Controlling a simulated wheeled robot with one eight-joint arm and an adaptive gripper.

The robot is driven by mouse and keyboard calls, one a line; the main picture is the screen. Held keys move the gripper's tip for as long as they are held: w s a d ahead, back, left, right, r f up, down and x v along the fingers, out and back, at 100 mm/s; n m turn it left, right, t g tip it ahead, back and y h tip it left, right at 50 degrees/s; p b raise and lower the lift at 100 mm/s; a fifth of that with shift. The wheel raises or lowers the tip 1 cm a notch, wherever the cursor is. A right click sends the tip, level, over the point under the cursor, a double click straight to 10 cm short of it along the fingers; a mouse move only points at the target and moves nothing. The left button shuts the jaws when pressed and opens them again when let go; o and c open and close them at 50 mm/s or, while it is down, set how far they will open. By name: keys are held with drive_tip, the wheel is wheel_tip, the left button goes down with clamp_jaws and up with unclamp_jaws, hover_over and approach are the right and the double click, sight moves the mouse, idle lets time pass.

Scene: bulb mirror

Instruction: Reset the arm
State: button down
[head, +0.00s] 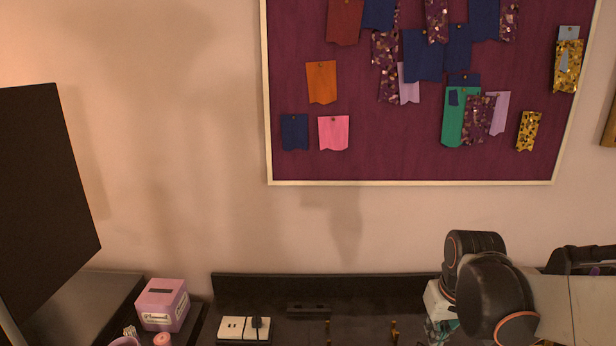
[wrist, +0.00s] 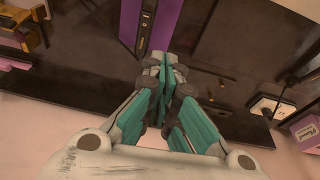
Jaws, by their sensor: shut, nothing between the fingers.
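My gripper (wrist: 164,62) shows in the wrist view, its teal and grey fingers brought together at the tips with nothing between them. Beyond the fingertips lies a dark desk surface (wrist: 215,62). In the head view my arm is bent at the lower right, in front of the wall. A small teal and grey part of my gripper (head: 438,328) shows below the wrist; its fingertips are hidden by the bottom edge of the picture. I cannot tell how far the fingertips are from the desk.
The dark desk (head: 365,310) has a raised back edge. A white power outlet (head: 233,328) and a pink tissue box (head: 163,304) are at the lower left. A black monitor (head: 45,190) stands far left. A purple pinboard (head: 400,165) hangs above. A purple item (wrist: 162,25) lies past the fingers.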

drive_tip(key=s+a+r+t+b, duration=0.2)
drive_tip(key=s+a+r+t, duration=0.2)
drive_tip(key=s, duration=0.7)
drive_tip(key=shift+s+a+r+b, duration=0.15)
drive_tip(key=shift+s+a+b, duration=0.25)
drive_tip(key=shift+a, duration=0.75)
drive_tip(key=shift+w, duration=0.15)
